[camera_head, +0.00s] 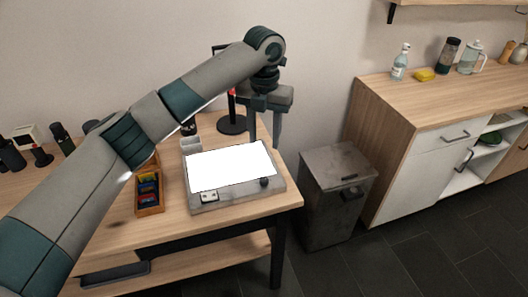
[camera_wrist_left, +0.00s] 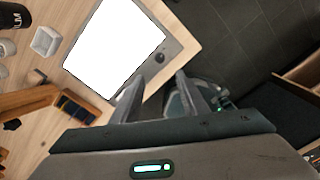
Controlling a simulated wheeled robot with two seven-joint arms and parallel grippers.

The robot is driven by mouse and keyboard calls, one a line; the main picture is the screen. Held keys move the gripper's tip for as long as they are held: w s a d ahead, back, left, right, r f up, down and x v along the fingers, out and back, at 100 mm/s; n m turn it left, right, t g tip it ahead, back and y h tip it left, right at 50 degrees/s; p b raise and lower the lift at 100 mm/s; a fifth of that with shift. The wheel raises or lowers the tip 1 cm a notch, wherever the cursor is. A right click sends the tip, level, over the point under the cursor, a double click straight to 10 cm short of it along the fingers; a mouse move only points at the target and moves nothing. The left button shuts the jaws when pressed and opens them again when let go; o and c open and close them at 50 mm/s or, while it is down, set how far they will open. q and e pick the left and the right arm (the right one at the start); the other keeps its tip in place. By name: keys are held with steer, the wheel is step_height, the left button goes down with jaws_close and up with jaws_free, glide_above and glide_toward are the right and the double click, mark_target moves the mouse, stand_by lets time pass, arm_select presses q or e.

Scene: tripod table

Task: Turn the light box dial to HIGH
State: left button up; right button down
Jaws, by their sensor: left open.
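The light box (camera_head: 194,205) is a grey slab with a bright white lit panel (camera_head: 230,166), lying on the wooden table. Its small dark round dial (camera_head: 264,182) is at the front right corner of the box; the dial also shows in the left wrist view (camera_wrist_left: 160,57). The dial's pointer and any markings are too small to read. My left gripper (camera_head: 263,143) is open and empty, fingers pointing down, above the far right part of the box. In the left wrist view my fingers (camera_wrist_left: 160,80) are spread below the dial in the picture, apart from it.
A wooden tray (camera_head: 150,209) with coloured items stands left of the box, and a small white container (camera_head: 190,143) behind it. A black stand (camera_head: 232,124) is at the back. A grey bin (camera_head: 335,220) stands right of the table (camera_head: 240,220). The table's right edge is close to the box.

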arm_select(q)
steer(key=shift+r, duration=1.1)
